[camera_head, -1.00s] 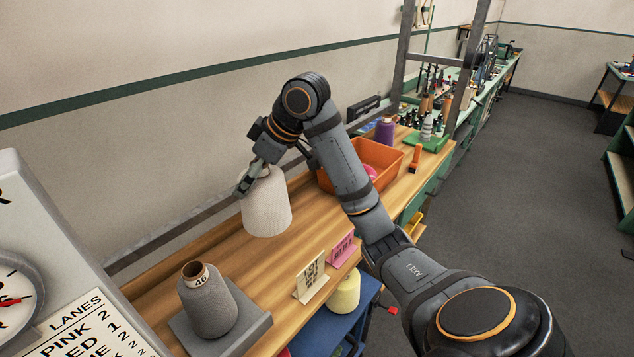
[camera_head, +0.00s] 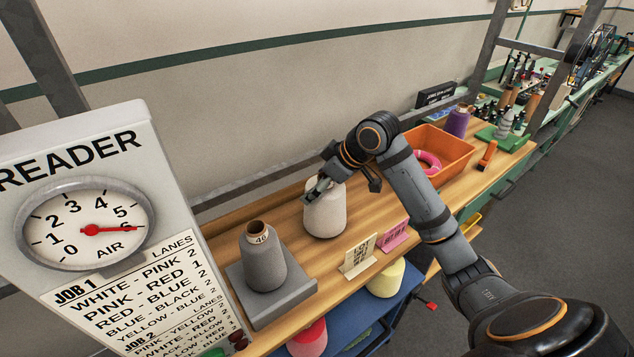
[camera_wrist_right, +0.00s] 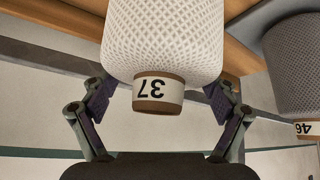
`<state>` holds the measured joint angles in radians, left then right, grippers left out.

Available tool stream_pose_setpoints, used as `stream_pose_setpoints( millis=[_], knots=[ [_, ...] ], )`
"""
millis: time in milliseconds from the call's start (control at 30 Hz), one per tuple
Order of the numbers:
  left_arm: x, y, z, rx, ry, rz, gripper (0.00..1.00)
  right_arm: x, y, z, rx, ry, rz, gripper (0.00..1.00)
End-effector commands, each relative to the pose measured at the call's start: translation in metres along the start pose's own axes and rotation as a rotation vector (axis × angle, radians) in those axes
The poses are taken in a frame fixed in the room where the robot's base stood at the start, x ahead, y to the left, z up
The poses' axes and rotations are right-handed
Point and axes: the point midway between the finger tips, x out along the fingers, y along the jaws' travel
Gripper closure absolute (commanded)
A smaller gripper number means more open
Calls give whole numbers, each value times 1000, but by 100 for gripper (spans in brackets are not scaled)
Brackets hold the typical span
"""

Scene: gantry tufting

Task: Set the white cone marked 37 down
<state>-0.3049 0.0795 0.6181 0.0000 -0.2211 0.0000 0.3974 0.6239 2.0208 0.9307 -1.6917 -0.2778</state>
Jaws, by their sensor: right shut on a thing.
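The white cone (camera_head: 325,212) is upright at the middle of the wooden bench (camera_head: 291,215). I cannot tell whether its base touches the wood. In the right wrist view the white cone (camera_wrist_right: 163,40) shows its label 37, upside down in the picture, on a brown core end. My right gripper (camera_head: 318,188) is at the cone's top, shut on it. In the wrist view the fingers of the right gripper (camera_wrist_right: 160,97) stand on both sides of the core end. The left gripper is not in view.
A grey cone marked 46 (camera_head: 262,262) stands on a grey plate (camera_head: 290,300) to the left. A LOT card (camera_head: 358,258) and a pink card (camera_head: 395,236) stand at the front edge. An orange bin (camera_head: 447,150) is to the right. A gauge panel (camera_head: 85,225) fills the left.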

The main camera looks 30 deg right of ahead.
Motion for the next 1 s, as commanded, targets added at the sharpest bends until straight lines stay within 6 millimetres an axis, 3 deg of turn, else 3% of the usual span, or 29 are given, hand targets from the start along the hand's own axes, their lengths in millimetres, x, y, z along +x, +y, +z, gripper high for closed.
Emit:
stream_pose_setpoints(
  millis=[133,567,1000],
  knots=[
    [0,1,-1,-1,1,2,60,0,0,0,1,-1,-1,0],
    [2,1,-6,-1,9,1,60,-6,1,0,-2,0,3,0],
    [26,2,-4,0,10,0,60,-90,1,2,-1,-2,6,0]
  ],
)
